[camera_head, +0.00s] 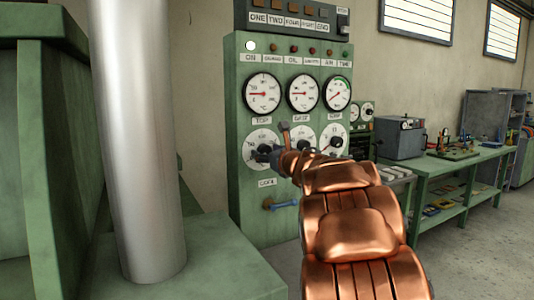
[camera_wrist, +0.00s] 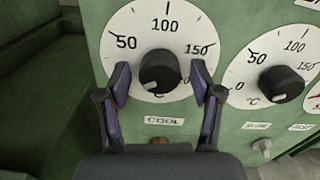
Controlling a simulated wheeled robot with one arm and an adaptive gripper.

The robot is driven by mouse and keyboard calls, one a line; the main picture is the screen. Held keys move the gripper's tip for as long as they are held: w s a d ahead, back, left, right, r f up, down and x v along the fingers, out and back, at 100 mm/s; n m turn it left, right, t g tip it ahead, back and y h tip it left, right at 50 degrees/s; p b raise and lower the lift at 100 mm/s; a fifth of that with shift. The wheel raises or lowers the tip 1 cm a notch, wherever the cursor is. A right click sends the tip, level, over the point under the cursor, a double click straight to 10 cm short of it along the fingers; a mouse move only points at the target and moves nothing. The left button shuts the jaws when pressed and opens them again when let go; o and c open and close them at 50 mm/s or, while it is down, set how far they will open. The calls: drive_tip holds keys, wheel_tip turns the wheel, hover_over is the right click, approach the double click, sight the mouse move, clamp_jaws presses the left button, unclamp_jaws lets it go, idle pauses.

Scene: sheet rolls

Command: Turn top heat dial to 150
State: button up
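The top heat dial (camera_head: 257,136) is the leftmost white dial on the green control panel, under a label that seems to read TOP. In the wrist view, its white face (camera_wrist: 133,22) shows 50, 100 and 150, with 150 at the upper right. Its black knob (camera_wrist: 159,70) has a small pale mark at its lower left edge. My gripper (camera_wrist: 160,82) is open, with one finger left and one right of the knob. Both fingers look apart from the knob. In the head view, my gripper (camera_head: 272,154) partly covers this dial.
A second dial (camera_wrist: 278,80) is close to the right of my right finger. A COOL label (camera_wrist: 164,121) and small knobs are below. Gauges (camera_head: 302,93) line the panel above. A green machine with a metal column (camera_head: 140,140) stands left; a workbench (camera_head: 455,166) stands right.

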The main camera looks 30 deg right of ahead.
drive_tip(key=c, duration=1)
